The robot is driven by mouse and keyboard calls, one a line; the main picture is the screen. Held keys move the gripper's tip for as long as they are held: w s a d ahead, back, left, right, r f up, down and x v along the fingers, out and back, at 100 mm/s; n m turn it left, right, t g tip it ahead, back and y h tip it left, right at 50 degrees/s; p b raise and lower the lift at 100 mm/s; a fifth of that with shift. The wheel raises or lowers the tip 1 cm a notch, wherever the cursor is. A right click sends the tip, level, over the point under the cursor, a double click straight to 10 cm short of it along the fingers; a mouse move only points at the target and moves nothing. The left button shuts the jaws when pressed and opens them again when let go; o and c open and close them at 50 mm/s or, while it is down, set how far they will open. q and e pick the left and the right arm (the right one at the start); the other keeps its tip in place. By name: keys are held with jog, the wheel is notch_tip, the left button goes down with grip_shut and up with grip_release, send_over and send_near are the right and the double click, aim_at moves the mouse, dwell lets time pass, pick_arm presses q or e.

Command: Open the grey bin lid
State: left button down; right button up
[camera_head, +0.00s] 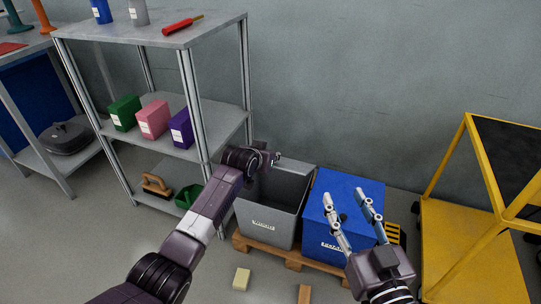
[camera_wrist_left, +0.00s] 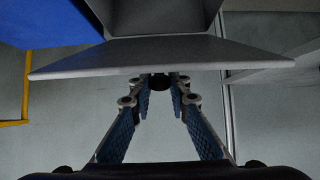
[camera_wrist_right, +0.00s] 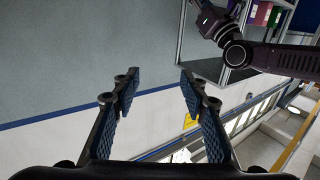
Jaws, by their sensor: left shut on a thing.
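The grey bin (camera_head: 268,222) stands on a wooden pallet, and its dark inside shows from above. Its grey lid (camera_wrist_left: 160,55) spans the left wrist view as a tilted plate, with the bin's inside beyond it. My left gripper (camera_head: 272,158) is at the bin's back upper edge. In the left wrist view its fingers (camera_wrist_left: 162,88) are shut on the lid's edge, where a small dark round part shows between the tips. My right gripper (camera_head: 350,203) is open and empty in front of the blue bin; its fingers are apart in the right wrist view (camera_wrist_right: 157,88).
The blue bin (camera_head: 340,198) stands right beside the grey one on the pallet (camera_head: 252,245). A grey shelf unit (camera_head: 165,100) with boxes is at the left. A yellow cart (camera_head: 465,240) is at the right. Small blocks (camera_head: 241,279) lie on the floor in front.

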pick_arm(q)
jog(key=shift+w+r, duration=0.15)
pick_arm(e)
jog(key=shift+s+d+f+g, duration=0.15)
jog(key=shift+f+g, duration=0.35)
jog(key=shift+f, duration=0.55)
pick_arm(q)
jog(key=c, duration=1.8)
grip_release()
jog(key=v, duration=1.2)
